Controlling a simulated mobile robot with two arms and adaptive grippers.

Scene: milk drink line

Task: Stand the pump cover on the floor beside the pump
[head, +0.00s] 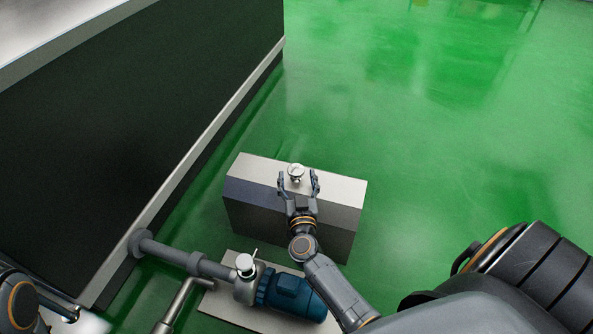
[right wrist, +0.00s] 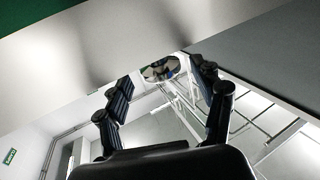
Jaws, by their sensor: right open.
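The pump cover (head: 245,208) is a grey metal box with a round shiny knob (head: 296,171) on its top. It appears upright on the green floor, beyond the pump. The pump (head: 292,294) has a blue motor and sits uncovered on a pale base plate (head: 232,307). My right gripper (head: 298,184) is open at the top of the cover, its fingers either side of the near side of the knob. In the right wrist view the knob (right wrist: 160,69) shows between the spread fingers. My left gripper is out of view; only part of that arm shows.
Grey pipes (head: 165,250) run from the pump towards a large dark machine (head: 120,110) with a pale lower edge on the left. The green floor (head: 430,130) is clear beyond and to the right of the cover.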

